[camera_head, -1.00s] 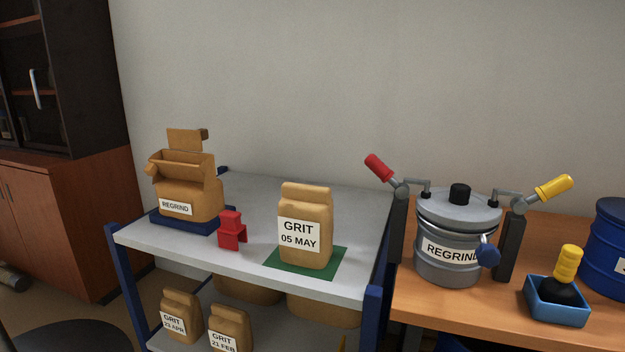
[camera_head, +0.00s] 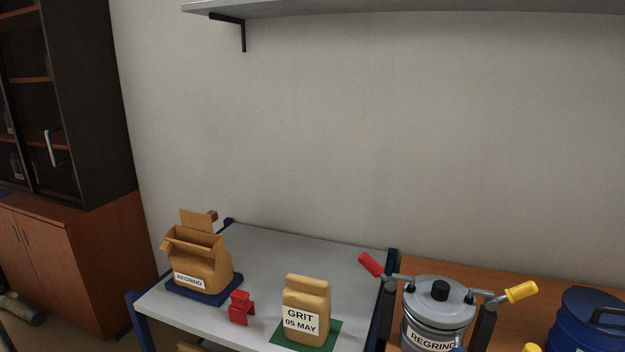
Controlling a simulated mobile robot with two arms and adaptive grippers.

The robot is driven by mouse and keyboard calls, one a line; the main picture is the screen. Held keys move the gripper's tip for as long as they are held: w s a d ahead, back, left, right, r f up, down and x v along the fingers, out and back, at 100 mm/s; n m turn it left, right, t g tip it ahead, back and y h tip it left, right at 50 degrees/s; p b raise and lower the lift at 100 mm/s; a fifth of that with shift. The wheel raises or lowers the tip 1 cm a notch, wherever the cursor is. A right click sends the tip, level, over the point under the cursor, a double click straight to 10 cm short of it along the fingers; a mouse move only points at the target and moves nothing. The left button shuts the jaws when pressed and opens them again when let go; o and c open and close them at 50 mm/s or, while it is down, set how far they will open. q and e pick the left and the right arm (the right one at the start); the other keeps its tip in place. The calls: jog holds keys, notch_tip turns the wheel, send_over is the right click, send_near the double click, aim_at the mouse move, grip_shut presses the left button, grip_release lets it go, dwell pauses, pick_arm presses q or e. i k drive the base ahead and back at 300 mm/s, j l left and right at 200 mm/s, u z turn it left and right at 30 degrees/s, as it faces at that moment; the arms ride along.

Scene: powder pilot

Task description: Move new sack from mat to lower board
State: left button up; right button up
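The new sack (camera_head: 306,298), a tan bag labelled GRIT 05 MAY, stands upright on the green mat (camera_head: 333,333) at the front right of the grey rack top. The lower board and the sacks on it are out of the picture, apart from a sliver of tan at the bottom edge below the rack top. Neither of my grippers shows in the head view.
An open REGRIND sack (camera_head: 203,263) stands on a blue tray (camera_head: 206,294) at the rack's left. A red clip-like piece (camera_head: 241,307) lies between the sacks. A REGRIND pot (camera_head: 431,322) and a blue drum (camera_head: 588,325) stand on the wooden bench. A wall shelf (camera_head: 420,8) hangs above.

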aim_at(307, 307)
jog(key=k+j, duration=0.1)
jog(key=j, duration=0.25)
jog(key=k+j, duration=0.15)
jog(key=j, duration=0.2)
jog(key=k+j+z, duration=0.1)
jog(key=j, duration=0.25)
jog(key=k+j, duration=0.15)
jog(key=j, duration=0.15)
jog(key=k+j, duration=0.15)
jog(key=j, duration=0.2)
jog(key=z, duration=0.05)
